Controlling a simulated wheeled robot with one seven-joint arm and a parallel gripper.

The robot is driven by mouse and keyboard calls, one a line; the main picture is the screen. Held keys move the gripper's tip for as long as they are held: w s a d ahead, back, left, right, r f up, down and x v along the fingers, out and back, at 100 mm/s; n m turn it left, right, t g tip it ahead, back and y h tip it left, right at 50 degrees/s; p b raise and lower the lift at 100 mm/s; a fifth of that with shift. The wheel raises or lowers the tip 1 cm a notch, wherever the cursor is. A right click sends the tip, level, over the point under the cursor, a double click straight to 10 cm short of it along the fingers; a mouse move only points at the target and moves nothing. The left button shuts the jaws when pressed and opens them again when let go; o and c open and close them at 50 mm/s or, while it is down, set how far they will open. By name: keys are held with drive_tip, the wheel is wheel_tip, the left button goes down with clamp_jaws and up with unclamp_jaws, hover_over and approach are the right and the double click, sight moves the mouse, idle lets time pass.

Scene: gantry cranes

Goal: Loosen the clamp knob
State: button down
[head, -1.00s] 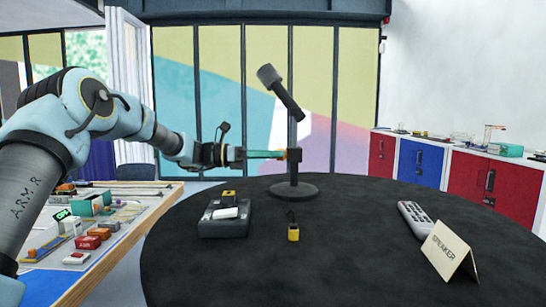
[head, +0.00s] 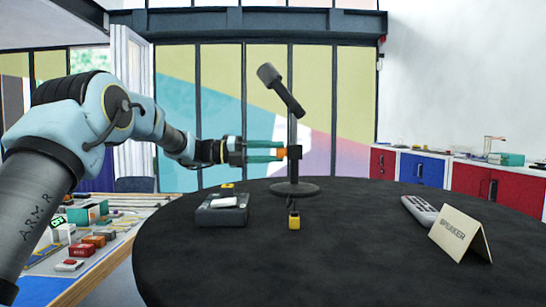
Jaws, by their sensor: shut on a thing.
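A dark microphone stand with a round base (head: 294,188) stands upright on the black round table (head: 330,255). A microphone (head: 280,90) sits tilted at its top. The orange clamp knob (head: 281,151) sticks out to the left of a small dark clamp block (head: 294,152) partway up the pole. My gripper (head: 279,152) reaches in from the left, level with the knob. Its two teal fingers lie one above the other, shut on the knob. The fingertips partly hide the knob.
A dark box (head: 222,212) with a white item on top stands left of the stand. A small yellow object (head: 294,220) lies in front of it. A remote (head: 420,210) and a SPEAKER card (head: 461,239) are at the right. The table's front middle is clear.

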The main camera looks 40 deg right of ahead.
drive_tip(key=n, duration=0.4)
drive_tip(key=shift+p, duration=0.35)
drive_tip(key=shift+n+p, duration=0.4)
drive_tip(key=shift+n, duration=1.2)
drive_tip(key=shift+c, duration=2.2)
unclamp_jaws()
drive_tip(key=shift+a, duration=0.1)
drive_tip(key=b+v, duration=0.3)
drive_tip(key=v, duration=0.7)
drive_tip(key=shift+w+a, duration=0.2)
drive_tip(key=shift+w, duration=0.05)
